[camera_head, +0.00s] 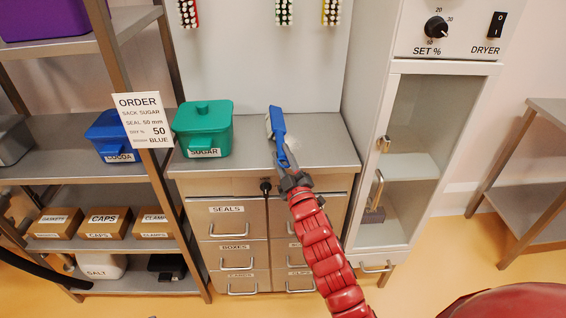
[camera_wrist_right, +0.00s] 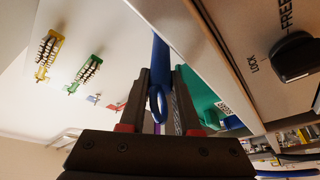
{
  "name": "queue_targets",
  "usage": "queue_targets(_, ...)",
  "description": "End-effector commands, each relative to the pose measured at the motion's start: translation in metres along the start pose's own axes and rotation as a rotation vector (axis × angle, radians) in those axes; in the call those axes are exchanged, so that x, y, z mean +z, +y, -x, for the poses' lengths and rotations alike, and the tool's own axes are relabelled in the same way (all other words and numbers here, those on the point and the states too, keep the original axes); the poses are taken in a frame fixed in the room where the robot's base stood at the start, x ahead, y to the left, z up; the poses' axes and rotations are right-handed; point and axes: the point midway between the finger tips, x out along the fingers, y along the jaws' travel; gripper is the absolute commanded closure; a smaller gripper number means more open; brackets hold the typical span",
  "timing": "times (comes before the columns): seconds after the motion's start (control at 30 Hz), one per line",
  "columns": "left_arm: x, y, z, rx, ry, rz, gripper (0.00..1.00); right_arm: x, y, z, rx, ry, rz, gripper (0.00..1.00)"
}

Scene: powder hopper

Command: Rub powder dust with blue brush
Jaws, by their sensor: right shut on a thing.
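The blue brush (camera_head: 278,124) is in my right gripper (camera_head: 284,158), over the grey top of the drawer cabinet (camera_head: 332,150). Its pale bristle side faces left in the head view. In the right wrist view the blue handle (camera_wrist_right: 160,52), with a loop at its near end, sits between the two dark fingers of the right gripper (camera_wrist_right: 160,88). The brush head is out of sight there. I cannot tell whether the brush touches the cabinet top. My left gripper is not in view.
A green sugar box (camera_head: 203,130) stands on the cabinet top, left of the brush. An order card (camera_head: 143,120) reads brush blue. Red (camera_head: 189,13), green (camera_head: 284,11) and yellow (camera_head: 331,11) brushes hang behind. The dryer cabinet (camera_head: 413,150) stands right.

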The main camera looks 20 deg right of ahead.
Motion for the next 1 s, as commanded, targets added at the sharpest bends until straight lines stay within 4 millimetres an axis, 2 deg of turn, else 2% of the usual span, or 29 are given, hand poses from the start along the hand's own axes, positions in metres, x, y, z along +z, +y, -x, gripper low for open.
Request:
queue_targets(0.43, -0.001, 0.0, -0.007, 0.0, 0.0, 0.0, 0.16, 0.011, 0.009, 0.005, -0.002, -0.004, -0.001, 1.0)
queue_targets(0.8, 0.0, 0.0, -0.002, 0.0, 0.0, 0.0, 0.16, 0.003, 0.005, 0.033, -0.004, -0.007, -0.002, 1.0)
queue_targets(1.0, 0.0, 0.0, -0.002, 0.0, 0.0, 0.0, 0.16, 0.0, 0.005, 0.04, -0.004, -0.006, -0.003, 1.0)
